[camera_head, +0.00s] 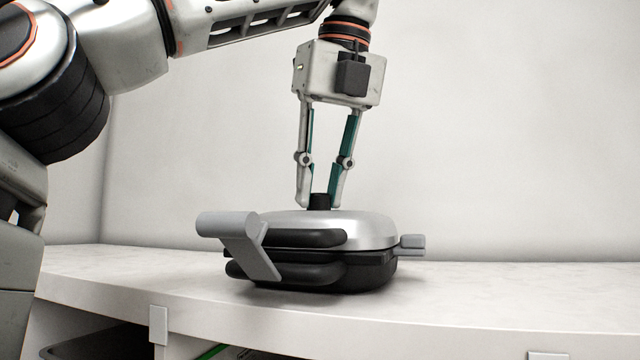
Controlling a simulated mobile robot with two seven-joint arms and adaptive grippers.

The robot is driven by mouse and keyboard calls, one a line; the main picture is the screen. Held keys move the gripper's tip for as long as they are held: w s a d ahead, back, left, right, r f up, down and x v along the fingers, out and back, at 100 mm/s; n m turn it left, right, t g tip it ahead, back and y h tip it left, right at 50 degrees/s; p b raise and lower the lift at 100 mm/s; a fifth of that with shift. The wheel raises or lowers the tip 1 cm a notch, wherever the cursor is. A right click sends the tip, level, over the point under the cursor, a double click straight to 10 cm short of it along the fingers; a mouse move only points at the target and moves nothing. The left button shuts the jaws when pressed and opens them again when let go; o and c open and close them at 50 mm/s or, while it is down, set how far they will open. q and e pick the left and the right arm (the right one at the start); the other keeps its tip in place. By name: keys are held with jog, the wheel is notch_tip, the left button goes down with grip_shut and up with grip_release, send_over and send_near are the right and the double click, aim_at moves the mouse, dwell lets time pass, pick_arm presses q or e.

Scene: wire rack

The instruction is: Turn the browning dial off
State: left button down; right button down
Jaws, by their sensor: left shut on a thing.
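A closed waffle-maker-like appliance (365,232) with a silver lid, black base and grey front handle stands on the white counter. A small black dial (320,201) sticks up from the top of its lid. My left gripper (320,198) points straight down from above, its two fingers on either side of the dial and shut on it. Any marking on the dial is too small to read. My right gripper is not in view.
The white counter (520,290) is clear to the right of the appliance. A plain pale wall stands behind it. Below the counter's front edge, an open shelf space shows a dark item (100,345) at the lower left.

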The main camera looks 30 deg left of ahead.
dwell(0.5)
pick_arm(q)
jog(key=c, duration=1.8)
grip_release()
